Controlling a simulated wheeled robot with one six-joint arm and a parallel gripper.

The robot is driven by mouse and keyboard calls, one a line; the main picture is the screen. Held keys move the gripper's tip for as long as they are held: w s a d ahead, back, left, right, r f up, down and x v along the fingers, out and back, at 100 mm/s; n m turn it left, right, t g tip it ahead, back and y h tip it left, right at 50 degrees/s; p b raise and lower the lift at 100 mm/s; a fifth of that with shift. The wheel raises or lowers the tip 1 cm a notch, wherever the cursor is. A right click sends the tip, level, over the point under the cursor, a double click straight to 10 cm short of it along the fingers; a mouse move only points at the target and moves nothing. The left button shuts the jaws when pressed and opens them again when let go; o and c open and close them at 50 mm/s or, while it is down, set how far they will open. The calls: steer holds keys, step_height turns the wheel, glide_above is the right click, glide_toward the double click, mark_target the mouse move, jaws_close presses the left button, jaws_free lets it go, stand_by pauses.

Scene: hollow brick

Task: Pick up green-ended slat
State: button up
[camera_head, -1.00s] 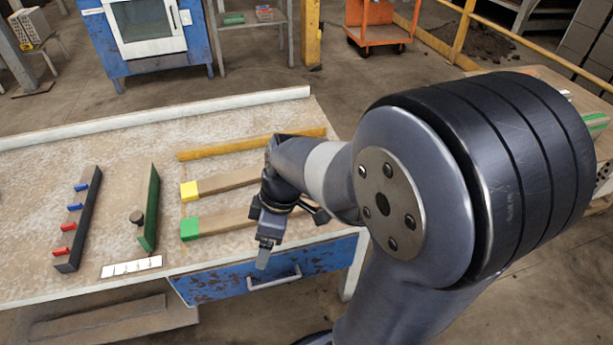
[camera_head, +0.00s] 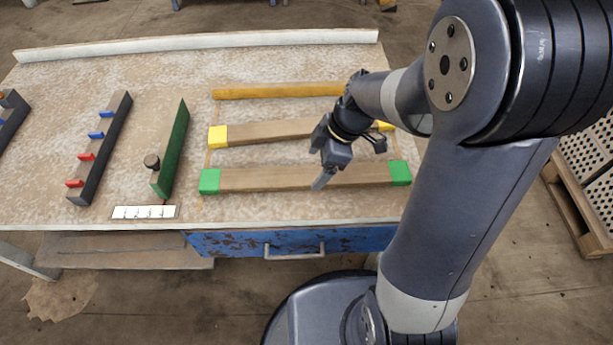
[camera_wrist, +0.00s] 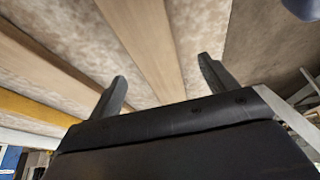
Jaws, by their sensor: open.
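The green-ended slat (camera_head: 265,179) is a flat brown wooden bar with a green block on each end. It lies near the front edge of the table. My gripper (camera_head: 322,182) is over the slat, right of its middle, with fingers pointing down. In the wrist view, two dark fingers (camera_wrist: 163,88) stand apart with a wooden slat (camera_wrist: 148,42) running between them in the picture. The gripper is open and empty. I cannot tell how high the fingertips are above the slat. A yellow-ended slat (camera_head: 270,132) lies parallel behind it, partly hidden by my arm.
A yellow bar (camera_head: 270,91) lies behind the slats. To the left are a green bar with a dark knob (camera_head: 174,145) and a dark rack with red and blue pegs (camera_head: 112,125). A white marked strip (camera_head: 144,212) lies near the front. A blue drawer (camera_head: 225,243) is below.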

mark_target(306, 175)
steer(key=x, duration=0.3)
steer(key=b+x, duration=0.1)
steer(key=shift+w+a+f, duration=0.3)
steer(key=shift+w, duration=0.05)
steer(key=shift+r, duration=0.1)
steer(key=c, duration=1.3)
